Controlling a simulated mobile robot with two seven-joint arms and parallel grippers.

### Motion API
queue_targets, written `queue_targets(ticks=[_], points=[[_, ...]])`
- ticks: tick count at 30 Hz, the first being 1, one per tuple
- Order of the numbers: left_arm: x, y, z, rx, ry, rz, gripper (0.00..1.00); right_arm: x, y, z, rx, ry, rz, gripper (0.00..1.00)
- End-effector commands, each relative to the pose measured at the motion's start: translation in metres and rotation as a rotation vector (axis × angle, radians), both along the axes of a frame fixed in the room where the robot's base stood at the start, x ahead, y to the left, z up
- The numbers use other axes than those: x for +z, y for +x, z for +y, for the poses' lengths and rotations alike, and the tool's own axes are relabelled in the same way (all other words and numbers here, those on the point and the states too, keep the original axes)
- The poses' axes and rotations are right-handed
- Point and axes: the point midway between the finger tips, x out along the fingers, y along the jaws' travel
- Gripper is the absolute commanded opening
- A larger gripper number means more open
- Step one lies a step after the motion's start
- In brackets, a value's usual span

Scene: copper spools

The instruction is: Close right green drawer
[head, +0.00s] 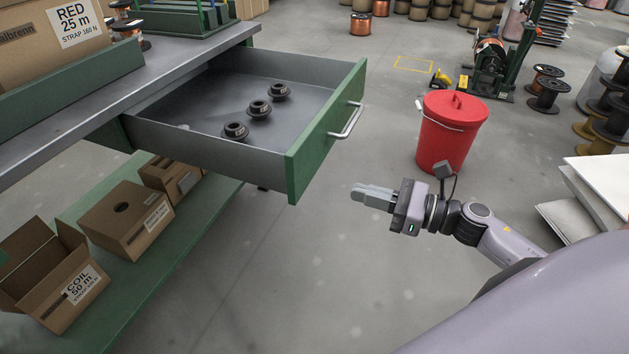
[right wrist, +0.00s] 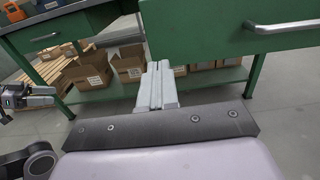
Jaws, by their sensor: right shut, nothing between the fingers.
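The green-fronted drawer (head: 327,129) is pulled out from the workbench in the head view. Its grey tray holds several small dark spools in a row. Its metal handle (head: 347,120) is on the green front. My right gripper (head: 372,194) is shut and empty, to the right of the drawer front and apart from it. In the right wrist view, my shut right fingers (right wrist: 157,88) show against the green drawer front (right wrist: 215,30), with the handle (right wrist: 285,26) to their right. A dark gripper (right wrist: 38,97), seemingly my left, shows at the left edge; its opening is unclear.
The workbench (head: 140,75) has a green lower shelf (head: 180,235) with open cardboard boxes. A red bin (head: 447,140) stands behind my right gripper. White panels (head: 580,215) lie at the right. Floor between drawer and right gripper is clear.

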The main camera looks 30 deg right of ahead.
Motion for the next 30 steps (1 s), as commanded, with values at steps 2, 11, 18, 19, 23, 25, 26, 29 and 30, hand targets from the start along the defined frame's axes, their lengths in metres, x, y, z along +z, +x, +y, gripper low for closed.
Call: queue_targets(ticks=[2,11,18,19,23,25,26,29,30], points=[[0.0,0.0,0.0,0.0,0.0,-0.001,0.71,0.001,0.01,0.008,0.0,0.001,-0.002,0.0],[0.001,0.0,0.001,0.006,-0.002,-0.001,0.71,0.001,0.043,0.036,-0.001,0.005,-0.001,0.0],[0.001,0.001,0.002,0.013,-0.005,0.0,0.71,0.001,0.066,0.056,-0.002,0.005,0.0,0.0],[0.001,0.001,0.002,0.013,-0.006,0.001,0.71,0.001,0.068,0.058,-0.001,0.005,0.0,0.0],[0.0,0.0,0.002,0.014,-0.005,0.004,0.71,0.0,0.076,0.064,-0.002,0.004,0.002,0.0],[-0.001,0.0,0.002,0.014,-0.005,0.005,0.71,0.0,0.078,0.066,-0.002,0.004,0.002,0.0],[-0.001,0.0,0.002,0.014,-0.005,0.005,0.71,0.0,0.079,0.067,-0.002,0.004,0.002,0.0],[-0.001,0.0,0.002,0.015,-0.004,0.005,0.71,0.0,0.08,0.068,-0.002,0.004,0.002,0.0],[-0.001,0.0,0.002,0.015,-0.004,0.005,0.71,0.0,0.08,0.068,-0.002,0.004,0.003,0.0]])
